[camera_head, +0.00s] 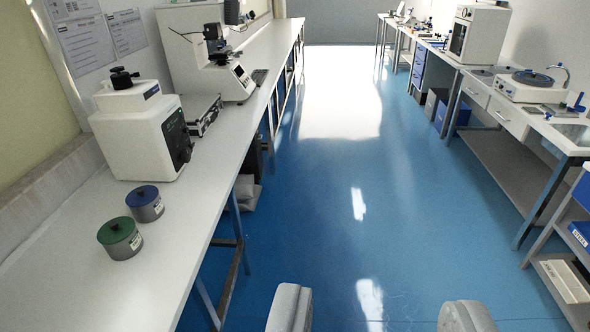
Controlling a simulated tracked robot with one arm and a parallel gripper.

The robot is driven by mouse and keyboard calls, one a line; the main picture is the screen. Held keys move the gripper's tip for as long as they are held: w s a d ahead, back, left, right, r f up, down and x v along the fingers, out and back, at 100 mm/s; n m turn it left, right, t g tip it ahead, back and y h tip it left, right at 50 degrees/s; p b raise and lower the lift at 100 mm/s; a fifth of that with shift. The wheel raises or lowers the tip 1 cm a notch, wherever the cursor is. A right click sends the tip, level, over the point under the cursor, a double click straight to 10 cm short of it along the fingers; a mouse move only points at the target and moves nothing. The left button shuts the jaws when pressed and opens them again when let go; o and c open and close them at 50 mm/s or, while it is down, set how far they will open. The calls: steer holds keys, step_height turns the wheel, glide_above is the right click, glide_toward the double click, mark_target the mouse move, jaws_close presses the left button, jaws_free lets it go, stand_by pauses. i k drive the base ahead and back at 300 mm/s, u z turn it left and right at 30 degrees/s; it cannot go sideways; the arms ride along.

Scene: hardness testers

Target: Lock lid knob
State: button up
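A white box-shaped machine (140,130) stands on the left bench, with a dark front panel facing right. A black knob (122,77) sits on top of it; I cannot tell whether it is locked. Two grey cylindrical containers stand on the bench in front of the machine, one with a green lid (116,231) and one with a blue lid (142,196). Each lid has a small dark knob in its middle. My gripper (378,308) is open and empty, its two grey fingers wide apart at the bottom edge, over the floor and well right of the bench.
The long white bench (60,275) runs along the left wall. Behind the machine stands a white tester with a screen (235,80). The blue aisle floor (340,215) is clear. Benches with a turntable device (530,85) and shelves line the right side.

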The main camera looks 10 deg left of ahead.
mark_target(120, 68)
steer(key=i, duration=1.25)
steer(key=u, duration=0.5)
steer(key=i, duration=1.25)
steer(key=u, duration=0.7)
steer(key=i, duration=1.45)
steer(key=z, duration=0.05)
